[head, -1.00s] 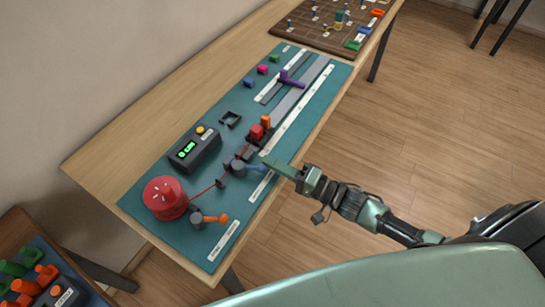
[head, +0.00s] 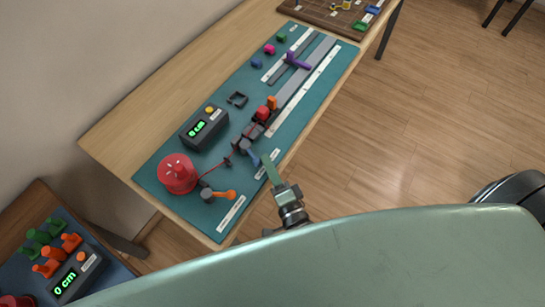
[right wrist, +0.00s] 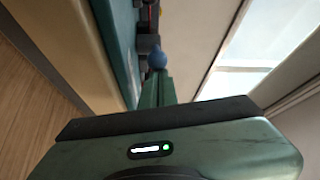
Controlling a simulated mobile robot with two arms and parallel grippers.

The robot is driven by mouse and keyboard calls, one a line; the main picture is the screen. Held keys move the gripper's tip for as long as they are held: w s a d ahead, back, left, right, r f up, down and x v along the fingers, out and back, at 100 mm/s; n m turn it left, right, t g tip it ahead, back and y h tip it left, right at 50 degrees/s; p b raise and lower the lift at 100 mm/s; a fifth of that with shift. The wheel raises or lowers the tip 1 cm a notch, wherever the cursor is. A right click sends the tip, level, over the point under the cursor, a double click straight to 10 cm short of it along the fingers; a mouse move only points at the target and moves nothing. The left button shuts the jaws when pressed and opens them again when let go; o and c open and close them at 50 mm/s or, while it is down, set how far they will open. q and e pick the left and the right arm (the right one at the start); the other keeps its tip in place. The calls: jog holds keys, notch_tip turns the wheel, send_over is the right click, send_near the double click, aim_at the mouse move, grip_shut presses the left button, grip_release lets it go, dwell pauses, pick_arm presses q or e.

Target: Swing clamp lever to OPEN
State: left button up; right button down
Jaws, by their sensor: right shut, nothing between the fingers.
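The clamp lever, a blue handle (head: 253,160) on a grey clamp post (head: 246,147), sits near the mat's front edge in the head view. It points towards the front edge of the table. My right gripper (head: 267,160) is shut and empty, its fingertips right beside the lever's outer end; contact cannot be told for sure. In the right wrist view the lever's round blue end (right wrist: 157,58) shows just past the green fingertips (right wrist: 156,85). A white label strip (head: 266,164) lies partly behind the fingers; its text is unreadable. My left gripper is out of view.
A red spool (head: 178,174) feeds a red cord towards the clamp. An orange-handled lever (head: 222,195) is to the left. A dark box (head: 204,128) with a green display stands behind. A purple-handled slider (head: 298,61) is at the far end of the mat.

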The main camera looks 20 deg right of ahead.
jog(key=shift+s+a, duration=0.25)
jog(key=shift+a, duration=0.5)
jog(key=shift+s+a+f, duration=0.1)
jog(key=shift+a+f, duration=0.05)
